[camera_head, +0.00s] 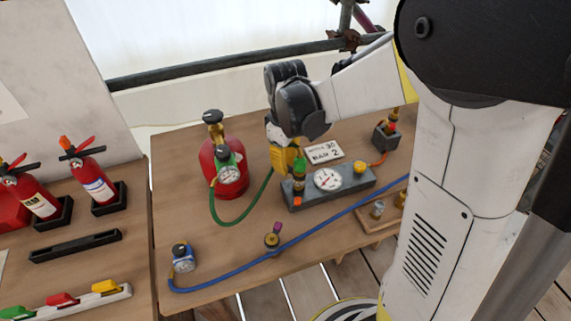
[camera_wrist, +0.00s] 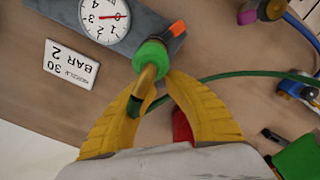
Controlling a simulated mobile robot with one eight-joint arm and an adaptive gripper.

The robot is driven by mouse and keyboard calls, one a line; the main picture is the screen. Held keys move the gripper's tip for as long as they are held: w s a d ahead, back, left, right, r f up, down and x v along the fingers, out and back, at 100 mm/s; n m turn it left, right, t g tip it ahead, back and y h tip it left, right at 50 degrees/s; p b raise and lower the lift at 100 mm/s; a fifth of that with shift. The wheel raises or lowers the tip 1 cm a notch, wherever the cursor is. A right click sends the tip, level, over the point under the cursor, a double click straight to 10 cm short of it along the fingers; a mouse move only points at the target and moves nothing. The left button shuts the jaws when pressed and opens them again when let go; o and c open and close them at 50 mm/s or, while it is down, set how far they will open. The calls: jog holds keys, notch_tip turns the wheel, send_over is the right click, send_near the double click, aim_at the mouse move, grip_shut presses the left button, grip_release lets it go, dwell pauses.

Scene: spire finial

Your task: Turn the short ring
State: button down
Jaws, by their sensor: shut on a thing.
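A short green ring (camera_wrist: 152,56) sits around a brass fitting (camera_wrist: 147,80) at one end of a grey gauge block (camera_wrist: 128,20). In the head view the green ring (camera_head: 299,166) shows at the block's left end, beside my yellow fingers. In the head view my gripper (camera_head: 287,158) comes down from above and partly hides the fitting. The block carries a round white dial (camera_head: 327,179) with a red needle. The contact faces are hidden.
A red cylinder (camera_head: 208,160) with a gauge stands left of the block, with a green hose (camera_head: 242,222) nearby. A sign (camera_head: 324,151) reading "BAR 2" lies behind the block. A blue hose (camera_head: 330,220) crosses in front. Fire extinguishers (camera_head: 92,180) stand on the left table.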

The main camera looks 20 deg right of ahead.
aim_at(303, 160)
jog(key=shift+m, duration=0.3)
jog(key=m, duration=0.1)
jog(key=d+m, duration=0.1)
jog(key=m, duration=0.1)
jog(key=shift+w+d+p, duration=0.15)
jog(key=shift+w+p, duration=0.2)
jog(key=shift+p, duration=0.05)
jog(key=m, duration=0.2)
jog(key=d+m, duration=0.1)
jog(key=m, duration=0.1)
jog(key=shift+w+d+p, duration=0.1)
jog(key=shift+d+p, duration=0.05)
jog(key=shift+p, duration=0.15)
jog(key=m, duration=0.1)
jog(key=d+m, duration=0.1)
jog(key=m, duration=0.1)
jog(key=shift+d+m, duration=0.1)
jog(key=shift+m, duration=0.2)
jog(key=shift+s+d+m+p, duration=0.2)
jog(key=shift+d+m, duration=0.1)
jog(key=shift+m, duration=0.55)
jog(key=shift+s+d+m+p, duration=0.15)
jog(key=shift+d+m, duration=0.1)
jog(key=shift+m, duration=0.6)
